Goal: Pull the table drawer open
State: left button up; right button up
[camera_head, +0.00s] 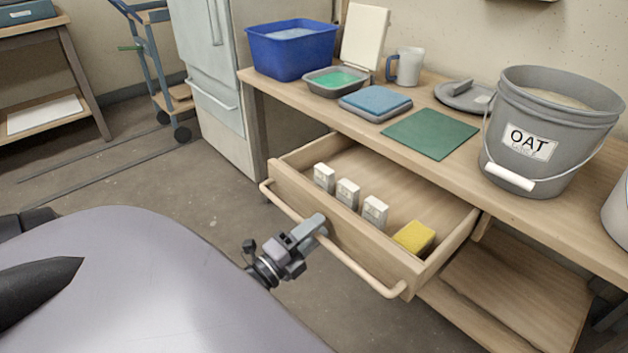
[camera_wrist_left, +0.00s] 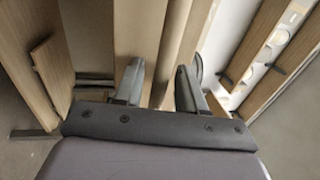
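The wooden table drawer (camera_head: 352,230) stands well open under the tabletop, its inside showing. Its long pale wooden handle bar (camera_head: 362,275) runs along the front. My left gripper (camera_head: 318,226) is at the handle, left of its middle, with its fingers around the bar. Several small white labelled boxes (camera_head: 347,193) and a yellow block (camera_head: 414,237) lie in the drawer. My right gripper is not in view.
The wooden table (camera_head: 462,178) bears a grey OAT bucket (camera_head: 545,120), a blue bin (camera_head: 290,52), a tray with green contents (camera_head: 335,80), a blue pad (camera_head: 375,102), a green mat (camera_head: 430,133) and a mug (camera_head: 408,66). A fridge (camera_head: 212,75) stands left. Floor before the drawer is clear.

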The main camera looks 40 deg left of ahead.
pick_arm(q)
jog(key=p+v, duration=0.1)
jog(key=v, duration=0.6)
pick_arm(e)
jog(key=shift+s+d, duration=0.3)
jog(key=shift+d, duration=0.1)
pick_arm(q)
jog(key=shift+s, duration=0.1)
